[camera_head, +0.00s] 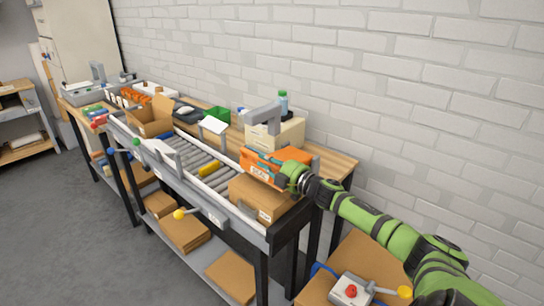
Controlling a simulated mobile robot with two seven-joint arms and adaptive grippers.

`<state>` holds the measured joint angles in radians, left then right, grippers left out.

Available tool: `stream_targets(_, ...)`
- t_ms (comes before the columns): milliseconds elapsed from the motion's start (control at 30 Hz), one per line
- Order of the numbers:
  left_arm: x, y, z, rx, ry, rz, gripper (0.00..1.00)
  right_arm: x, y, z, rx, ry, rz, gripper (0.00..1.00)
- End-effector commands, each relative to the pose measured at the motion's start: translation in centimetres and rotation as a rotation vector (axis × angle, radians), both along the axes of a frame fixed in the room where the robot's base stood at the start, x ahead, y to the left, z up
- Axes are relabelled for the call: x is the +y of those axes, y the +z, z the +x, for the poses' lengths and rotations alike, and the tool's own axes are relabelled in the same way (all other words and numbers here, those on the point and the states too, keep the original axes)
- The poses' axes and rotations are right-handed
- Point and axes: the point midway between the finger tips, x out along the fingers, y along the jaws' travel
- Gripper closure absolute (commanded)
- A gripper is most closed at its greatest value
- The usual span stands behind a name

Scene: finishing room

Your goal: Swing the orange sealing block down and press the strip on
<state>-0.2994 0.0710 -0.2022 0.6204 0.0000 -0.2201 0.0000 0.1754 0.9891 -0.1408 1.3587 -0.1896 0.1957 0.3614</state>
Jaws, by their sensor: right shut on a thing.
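The orange sealing block (249,161), with a pale label on its front, is at the right end of the roller conveyor. It is just above and behind a closed cardboard box (258,193). I cannot tell whether block and box touch. My right gripper (278,170), on the green arm from the right, is shut on the orange block at its right side and hides part of it. I cannot make out the strip at this size. My left gripper is not in view.
The roller conveyor (200,155) carries a yellow item (209,169) left of the box. A grey bracket (262,115) and a beige drawer unit (290,133) stand behind the block. An open carton (150,125) is farther left. A red-button control box (351,290) sits low at front right.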

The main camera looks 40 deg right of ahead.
Motion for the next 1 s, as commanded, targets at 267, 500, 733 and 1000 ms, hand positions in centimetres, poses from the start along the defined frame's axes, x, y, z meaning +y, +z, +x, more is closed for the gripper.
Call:
stream_targets(267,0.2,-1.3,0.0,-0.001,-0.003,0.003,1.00,0.7,-2.4,0.0,0.001,-0.004,0.001,1.00)
stream_targets(500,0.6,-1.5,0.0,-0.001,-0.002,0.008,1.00,0.9,-2.9,0.0,0.001,-0.004,0.002,1.00)
stream_targets(733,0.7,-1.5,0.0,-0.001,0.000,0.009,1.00,0.9,-2.9,0.0,0.002,-0.005,0.003,1.00)
stream_targets(1000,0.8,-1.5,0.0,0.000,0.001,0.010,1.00,0.9,-2.9,0.0,0.002,-0.004,0.002,0.61)
